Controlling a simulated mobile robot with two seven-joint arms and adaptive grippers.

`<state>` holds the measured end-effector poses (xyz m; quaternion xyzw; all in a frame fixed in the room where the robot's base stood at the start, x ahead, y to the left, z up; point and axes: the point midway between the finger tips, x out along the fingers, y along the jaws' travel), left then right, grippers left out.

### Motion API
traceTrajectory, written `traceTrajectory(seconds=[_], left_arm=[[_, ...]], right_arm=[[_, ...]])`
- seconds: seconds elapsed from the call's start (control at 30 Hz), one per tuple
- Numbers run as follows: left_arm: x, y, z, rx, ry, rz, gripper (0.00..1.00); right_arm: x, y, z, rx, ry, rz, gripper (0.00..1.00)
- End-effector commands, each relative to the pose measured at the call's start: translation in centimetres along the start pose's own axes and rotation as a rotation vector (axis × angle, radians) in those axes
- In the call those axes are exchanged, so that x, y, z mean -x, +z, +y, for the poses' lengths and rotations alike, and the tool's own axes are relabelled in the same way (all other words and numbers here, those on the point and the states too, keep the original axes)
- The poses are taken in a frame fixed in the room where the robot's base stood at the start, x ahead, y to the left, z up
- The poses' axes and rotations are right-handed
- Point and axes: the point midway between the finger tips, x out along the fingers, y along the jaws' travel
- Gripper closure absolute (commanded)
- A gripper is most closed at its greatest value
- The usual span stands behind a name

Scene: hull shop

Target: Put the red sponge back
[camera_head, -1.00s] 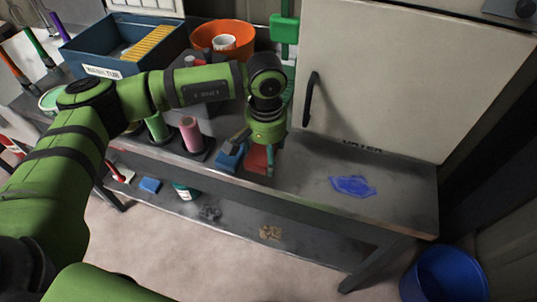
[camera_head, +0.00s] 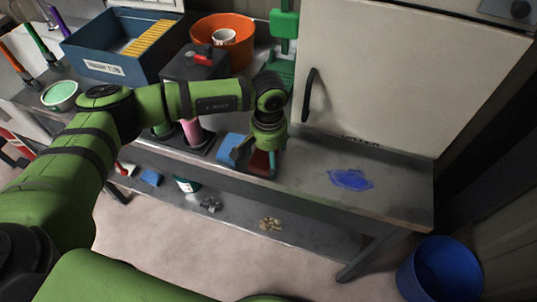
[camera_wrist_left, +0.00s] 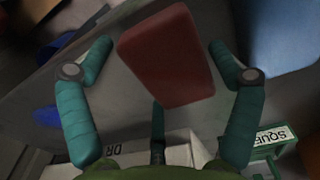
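The red sponge (camera_head: 260,164) shows near the front edge of the grey bench (camera_head: 300,190), below my left gripper (camera_head: 263,155). My right gripper is out of view.
A dark box (camera_head: 192,66), pink roll (camera_head: 192,130), orange bowl (camera_head: 224,32) and blue bin (camera_head: 85,48) stand left. A green holder (camera_head: 283,55) and pale cabinet (camera_head: 400,75) stand behind. A blue puddle-like patch (camera_head: 350,180) lies right; a blue bucket (camera_head: 440,272) stands below.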

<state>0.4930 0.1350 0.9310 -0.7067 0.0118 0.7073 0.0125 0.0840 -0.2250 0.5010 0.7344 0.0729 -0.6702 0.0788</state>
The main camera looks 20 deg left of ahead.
Motion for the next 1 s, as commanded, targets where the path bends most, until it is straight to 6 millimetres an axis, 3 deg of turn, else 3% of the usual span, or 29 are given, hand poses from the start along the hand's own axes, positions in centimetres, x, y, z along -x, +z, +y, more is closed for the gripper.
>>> traceTrajectory(seconds=[0.47, 0.5, 1.0], left_arm=[[0.7, 0.0, 0.0, 0.001, 0.000, 0.000, 0.00], [0.8, -0.1, 0.0, 0.001, 0.001, 0.003, 0.00], [10.5, -0.1, 0.0, 0.000, 0.000, 0.005, 0.00]], right_arm=[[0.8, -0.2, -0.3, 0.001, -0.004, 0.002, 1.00], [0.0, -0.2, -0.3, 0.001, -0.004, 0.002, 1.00], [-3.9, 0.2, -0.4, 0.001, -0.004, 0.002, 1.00]])
